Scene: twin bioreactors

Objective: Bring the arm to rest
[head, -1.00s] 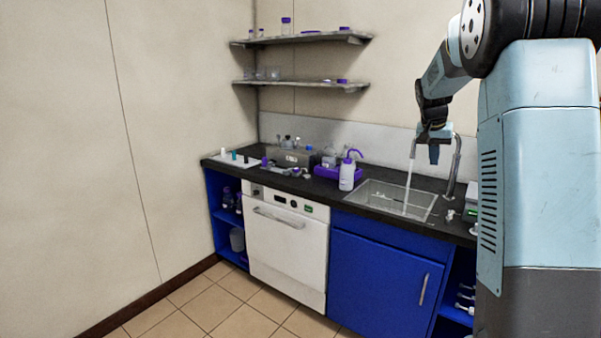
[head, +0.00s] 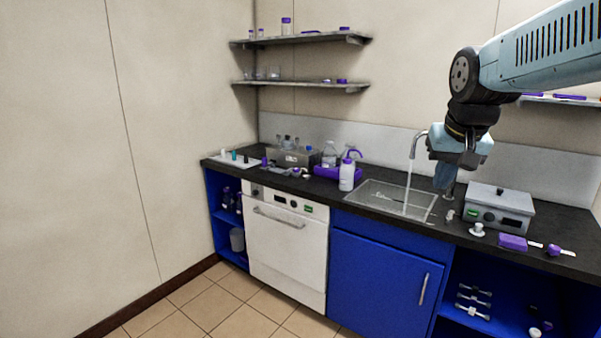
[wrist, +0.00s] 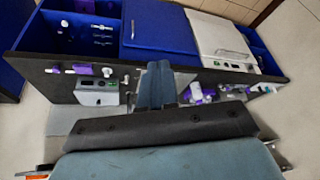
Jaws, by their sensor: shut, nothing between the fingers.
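My gripper (head: 443,178) hangs from my arm at the right of the head view, fingers pointing down, in front of the counter between the sink (head: 384,199) and the grey boxy device (head: 498,207). It also shows in the wrist view (wrist: 156,84), where its two fingers lie together with nothing between them. It is shut and empty. It appears apart from the counter, and its exact height above it is hard to tell.
The dark counter (head: 448,230) carries a white wash bottle (head: 347,175), a purple tray (head: 326,172) and a purple box (head: 512,242). A white dishwasher (head: 286,250) and blue cabinet (head: 380,278) stand below. Two shelves (head: 300,84) hang on the wall. The floor at lower left is clear.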

